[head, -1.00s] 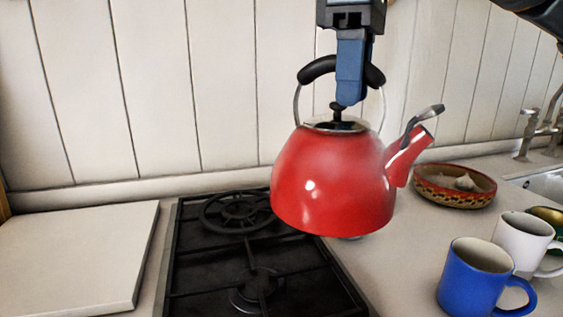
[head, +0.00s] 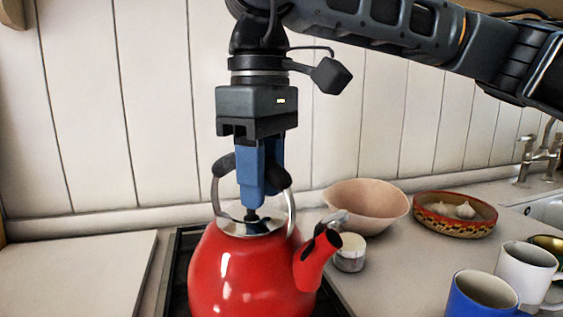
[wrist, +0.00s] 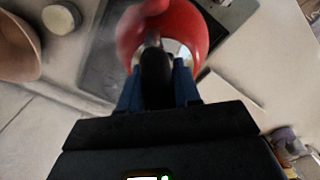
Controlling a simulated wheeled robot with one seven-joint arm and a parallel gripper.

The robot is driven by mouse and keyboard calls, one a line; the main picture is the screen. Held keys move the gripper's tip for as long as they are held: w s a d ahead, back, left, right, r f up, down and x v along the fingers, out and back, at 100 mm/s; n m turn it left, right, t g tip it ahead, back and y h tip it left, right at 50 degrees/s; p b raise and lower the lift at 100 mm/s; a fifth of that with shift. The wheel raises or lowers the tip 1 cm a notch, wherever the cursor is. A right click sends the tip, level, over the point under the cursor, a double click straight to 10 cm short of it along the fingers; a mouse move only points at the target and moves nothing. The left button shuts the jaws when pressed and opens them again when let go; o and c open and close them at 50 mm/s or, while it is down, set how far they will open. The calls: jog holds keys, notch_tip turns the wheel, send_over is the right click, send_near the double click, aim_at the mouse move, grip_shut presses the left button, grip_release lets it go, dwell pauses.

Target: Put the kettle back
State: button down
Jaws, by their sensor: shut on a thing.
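The red kettle (head: 245,272) is upright in the head view, in front of and over the black gas hob (head: 178,262), most of which it hides. Its spout points right. My gripper (head: 252,200) is shut on the kettle's black handle from above, with its blue fingers around the handle's middle. In the wrist view the kettle (wrist: 185,30) shows beyond the handle (wrist: 155,75), which lies between the fingers. The kettle's base is cut off by the bottom of the head view, so I cannot tell whether it touches the hob.
Right of the hob are a small lidded jar (head: 349,254), a pink bowl (head: 366,207) and a patterned dish (head: 455,214) holding garlic. A blue mug (head: 480,297) and a white mug (head: 526,270) stand at the front right. A pale board (head: 75,275) lies left.

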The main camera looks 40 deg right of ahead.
aim_at(262, 215)
jog(key=shift+f, duration=1.95)
jog(key=shift+f+b, duration=0.25)
jog(key=shift+b, duration=0.05)
jog(key=c, duration=0.8)
grip_release()
notch_tip(262, 215, up, 12)
jog(key=shift+r+p, duration=0.2)
jog(key=shift+p, duration=0.35)
